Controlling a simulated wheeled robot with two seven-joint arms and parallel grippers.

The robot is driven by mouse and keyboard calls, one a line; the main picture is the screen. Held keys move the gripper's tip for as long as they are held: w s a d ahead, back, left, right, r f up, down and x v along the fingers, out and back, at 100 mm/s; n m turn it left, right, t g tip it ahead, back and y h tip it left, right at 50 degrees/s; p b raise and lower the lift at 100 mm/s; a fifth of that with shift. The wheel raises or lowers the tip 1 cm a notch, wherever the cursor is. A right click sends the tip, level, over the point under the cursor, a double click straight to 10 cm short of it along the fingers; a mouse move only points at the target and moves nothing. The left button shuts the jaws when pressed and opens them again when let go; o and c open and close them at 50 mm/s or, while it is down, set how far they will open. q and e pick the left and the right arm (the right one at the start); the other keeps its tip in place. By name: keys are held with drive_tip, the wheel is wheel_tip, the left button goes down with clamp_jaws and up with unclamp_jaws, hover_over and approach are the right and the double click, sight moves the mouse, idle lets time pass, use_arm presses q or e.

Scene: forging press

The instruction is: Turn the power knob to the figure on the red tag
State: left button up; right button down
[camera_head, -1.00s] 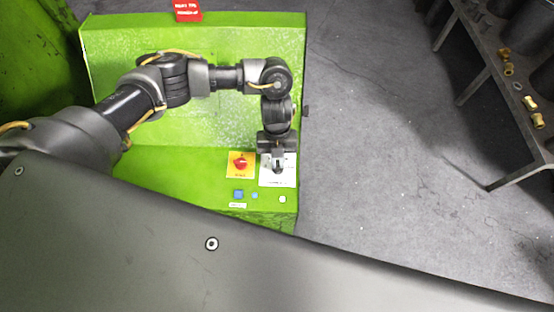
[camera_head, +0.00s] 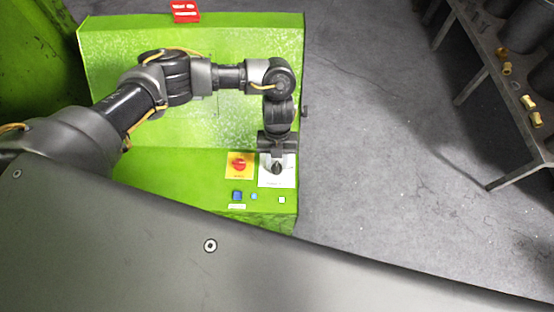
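The power knob (camera_head: 277,168) looks like a small dark dial on a white plate (camera_head: 290,179) at the right of the green press panel. My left gripper (camera_head: 277,158) points down at the plate, directly over or at the knob. Its fingers are too small and dark to tell whether they grip the knob or stand apart from it. The knob's pointer and the scale figures cannot be read. The red tag (camera_head: 185,11) with white marks is at the top edge of the green panel; its figure is not legible. My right gripper is not in view.
A red knob (camera_head: 239,163) on a yellow plate is just left of the white plate. A dark rack (camera_head: 470,60) with brass parts stands at the right. The grey floor between is clear.

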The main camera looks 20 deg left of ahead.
use_arm(q)
drive_tip(key=b+v, duration=0.1)
drive_tip(key=v, duration=0.9)
drive_tip(key=shift+r, duration=0.45)
